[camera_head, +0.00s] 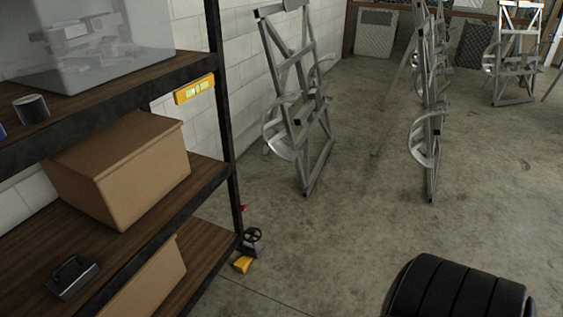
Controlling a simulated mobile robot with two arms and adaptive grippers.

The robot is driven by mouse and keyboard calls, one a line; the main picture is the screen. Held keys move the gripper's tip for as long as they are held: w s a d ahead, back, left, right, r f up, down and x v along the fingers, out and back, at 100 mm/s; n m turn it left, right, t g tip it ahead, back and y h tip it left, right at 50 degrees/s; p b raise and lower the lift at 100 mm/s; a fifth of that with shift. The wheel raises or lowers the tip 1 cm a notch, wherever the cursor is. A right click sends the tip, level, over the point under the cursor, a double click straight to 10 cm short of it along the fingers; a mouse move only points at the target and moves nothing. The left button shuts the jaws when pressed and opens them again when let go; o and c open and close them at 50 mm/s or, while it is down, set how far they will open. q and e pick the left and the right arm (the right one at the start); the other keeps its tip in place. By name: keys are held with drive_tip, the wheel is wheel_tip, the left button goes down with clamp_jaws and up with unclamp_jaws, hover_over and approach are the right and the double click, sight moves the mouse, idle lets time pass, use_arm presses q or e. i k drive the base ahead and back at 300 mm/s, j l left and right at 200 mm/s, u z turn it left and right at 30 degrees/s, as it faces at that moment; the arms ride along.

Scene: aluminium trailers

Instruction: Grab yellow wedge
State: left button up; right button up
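A small yellow wedge-like block (243,264) lies on the concrete floor at the foot of the shelf's front post. It is small in the picture, so its exact shape is hard to tell. A dark piece with a round handwheel (252,240) stands right behind it. Neither of my grippers is in view.
A dark metal shelf with wooden boards (205,243) fills the left, holding cardboard boxes (125,170) and a clear bin (100,45). Aluminium frames (300,95) stand behind. A black ribbed rounded object (460,290) is at bottom right. The middle floor is clear.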

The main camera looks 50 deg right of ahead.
sight(241, 265)
drive_tip(key=z, duration=1.1)
drive_tip(key=u, duration=0.45)
drive_tip(key=i+l+u, duration=0.25)
drive_tip(key=l+u, duration=0.2)
drive_tip(key=i+l+u, duration=0.25)
drive_tip(key=l+u, duration=0.2)
drive_tip(key=j, duration=0.05)
